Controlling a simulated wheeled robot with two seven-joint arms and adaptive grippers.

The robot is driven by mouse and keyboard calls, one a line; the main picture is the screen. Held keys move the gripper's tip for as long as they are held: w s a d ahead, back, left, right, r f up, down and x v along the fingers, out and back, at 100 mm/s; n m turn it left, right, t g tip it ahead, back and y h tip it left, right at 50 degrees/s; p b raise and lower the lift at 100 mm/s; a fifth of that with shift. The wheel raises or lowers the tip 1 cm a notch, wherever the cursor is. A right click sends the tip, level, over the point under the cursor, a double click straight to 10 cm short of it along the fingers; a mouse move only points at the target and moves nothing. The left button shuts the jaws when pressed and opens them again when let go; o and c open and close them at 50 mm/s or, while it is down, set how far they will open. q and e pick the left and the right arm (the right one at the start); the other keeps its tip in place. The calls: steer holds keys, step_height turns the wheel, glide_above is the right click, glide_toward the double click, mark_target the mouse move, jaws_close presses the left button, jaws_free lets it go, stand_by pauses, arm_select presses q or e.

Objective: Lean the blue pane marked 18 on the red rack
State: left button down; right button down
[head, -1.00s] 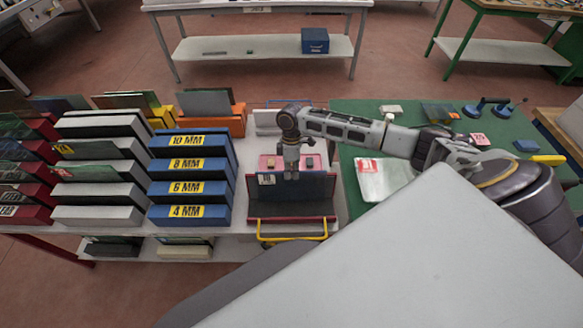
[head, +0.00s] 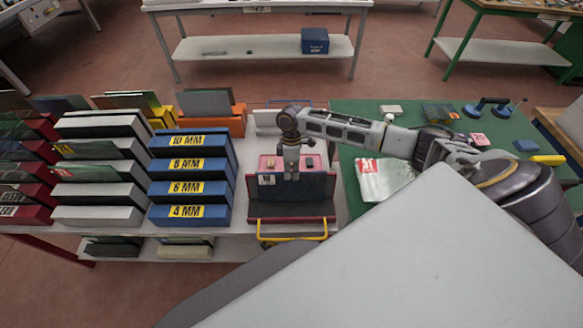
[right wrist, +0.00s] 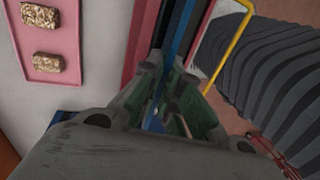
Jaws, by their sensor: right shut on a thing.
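A dark blue pane (head: 312,188) with a small white label (head: 267,180) stands near upright on the red rack (head: 291,220); I cannot read the number on the label. My right gripper (head: 291,173) is at the pane's top edge, near its middle, and is shut on it. In the right wrist view, the green-padded fingers (right wrist: 172,103) close around the blue pane (right wrist: 181,32), seen edge-on. The red rack shows there as a strip (right wrist: 208,22) beside the pane. The pane's lower contact with the rack is hard to make out. My left gripper is not in view.
A pink tray (head: 269,160) with small blocks lies just behind the pane. Blue slotted racks (head: 190,190) marked in MM stand close on the left. A yellow handle (head: 292,238) is in front. A green mat (head: 351,190) lies to the right.

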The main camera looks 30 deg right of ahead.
steer(key=shift+f, duration=0.15)
steer(key=c, duration=1.6)
jaws_free()
steer(key=shift+o, duration=0.2)
steer(key=shift+f, duration=0.1)
steer(key=v, duration=1.2)
steer(key=shift+s, duration=0.1)
